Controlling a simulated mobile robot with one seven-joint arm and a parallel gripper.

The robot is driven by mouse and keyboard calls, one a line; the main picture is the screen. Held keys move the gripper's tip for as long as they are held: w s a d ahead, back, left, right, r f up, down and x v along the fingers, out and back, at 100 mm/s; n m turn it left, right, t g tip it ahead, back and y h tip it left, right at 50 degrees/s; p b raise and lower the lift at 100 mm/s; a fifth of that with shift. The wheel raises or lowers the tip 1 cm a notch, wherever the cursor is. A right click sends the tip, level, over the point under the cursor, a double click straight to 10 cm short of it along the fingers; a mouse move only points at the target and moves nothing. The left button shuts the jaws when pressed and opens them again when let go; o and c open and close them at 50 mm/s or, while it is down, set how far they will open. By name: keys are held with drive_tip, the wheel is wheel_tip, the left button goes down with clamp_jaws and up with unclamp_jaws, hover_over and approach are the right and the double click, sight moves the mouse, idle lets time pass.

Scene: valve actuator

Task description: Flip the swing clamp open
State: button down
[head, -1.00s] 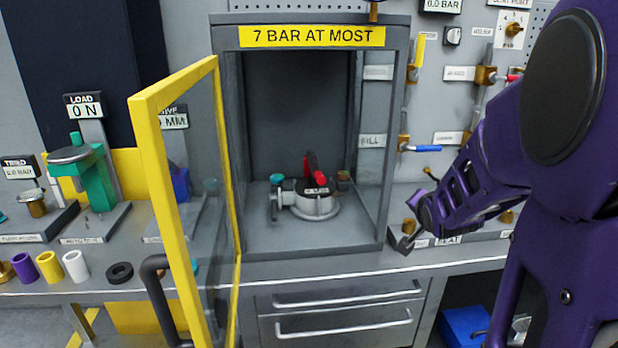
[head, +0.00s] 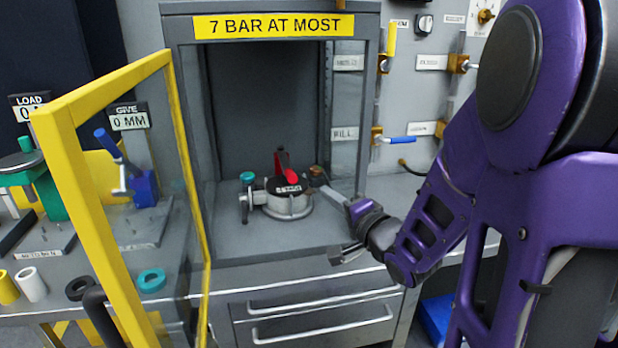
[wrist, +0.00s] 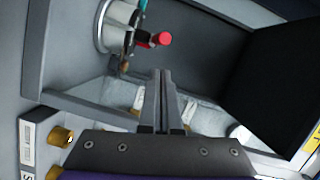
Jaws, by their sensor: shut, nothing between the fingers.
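The round grey fixture (head: 288,207) sits on the floor of the open cabinet. It has a dark labelled lid with red clamp parts (head: 282,160) above it: one upright piece and a red knob (head: 291,176). A teal knob (head: 247,178) stands at its left and a brass piece (head: 316,171) at its right. Which part swings is too small to tell. My gripper (head: 322,186) is shut and empty, at the fixture's right. In the wrist view, the shut fingers (wrist: 163,75) are apart from the red knob (wrist: 165,38) and the fixture (wrist: 112,28).
The yellow-framed glass door (head: 100,85) stands open at the left. The cabinet's right post (head: 372,110) is close to my arm. Drawers (head: 315,310) lie below. Loose rings (head: 151,280) lie on the bench at left. Cabinet floor in front of the fixture is clear.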

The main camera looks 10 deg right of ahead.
drive_tip(key=b+x, duration=0.1)
drive_tip(key=x, duration=0.9)
drive_tip(key=shift+a, duration=0.1)
idle(0.5)
